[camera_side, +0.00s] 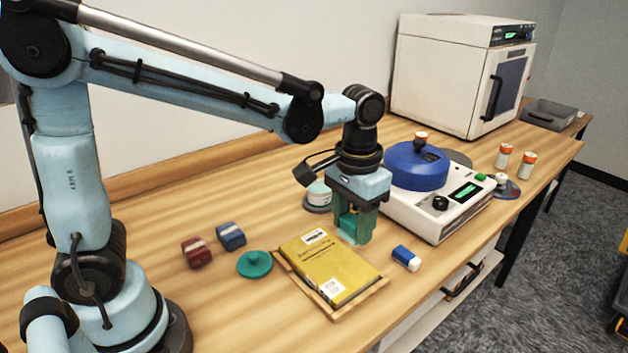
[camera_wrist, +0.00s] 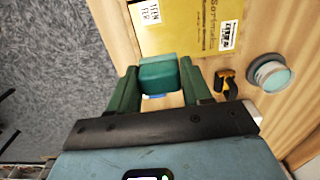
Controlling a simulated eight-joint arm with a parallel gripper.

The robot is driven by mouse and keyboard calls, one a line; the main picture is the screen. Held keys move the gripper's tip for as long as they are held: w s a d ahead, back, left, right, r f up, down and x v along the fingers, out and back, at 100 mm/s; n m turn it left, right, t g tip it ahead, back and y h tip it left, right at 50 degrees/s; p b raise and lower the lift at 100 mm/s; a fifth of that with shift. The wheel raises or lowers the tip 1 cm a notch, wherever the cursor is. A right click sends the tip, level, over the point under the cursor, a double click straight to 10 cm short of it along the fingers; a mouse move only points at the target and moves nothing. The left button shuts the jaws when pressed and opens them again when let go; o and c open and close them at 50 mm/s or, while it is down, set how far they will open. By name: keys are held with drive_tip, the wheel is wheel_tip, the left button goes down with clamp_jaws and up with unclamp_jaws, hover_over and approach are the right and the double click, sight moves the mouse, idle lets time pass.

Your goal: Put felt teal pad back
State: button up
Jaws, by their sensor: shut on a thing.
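The felt teal pad (camera_wrist: 158,76) is a small teal block held between the green fingers of my gripper (camera_wrist: 160,88) in the wrist view. In the side view my gripper (camera_side: 356,222) points down between the yellow book and the white machine, with the teal pad (camera_side: 353,234) low between its fingers. The fingers partly hide the pad there. I cannot tell how far the pad is from the table top. A dark red pad (camera_side: 197,252) and a blue pad (camera_side: 230,236), each with a pale band, lie on the table to the left.
A yellow book (camera_side: 328,265) lies on a wooden tray (camera_side: 364,299). A teal disc lid (camera_side: 254,264), a blue-white eraser (camera_side: 406,258) and a teal-topped jar (camera_side: 318,193) are nearby. The white machine (camera_side: 440,220) with a blue lid stands right. Bare table lies front left.

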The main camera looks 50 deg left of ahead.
drive_tip(key=w+d, duration=0.5)
drive_tip(key=w, duration=0.1)
hover_over(375, 241)
wheel_tip(375, 241, down, 7)
drive_tip(key=shift+f, duration=2.2)
drive_tip(key=shift+f, duration=0.1)
drive_tip(key=o, duration=1)
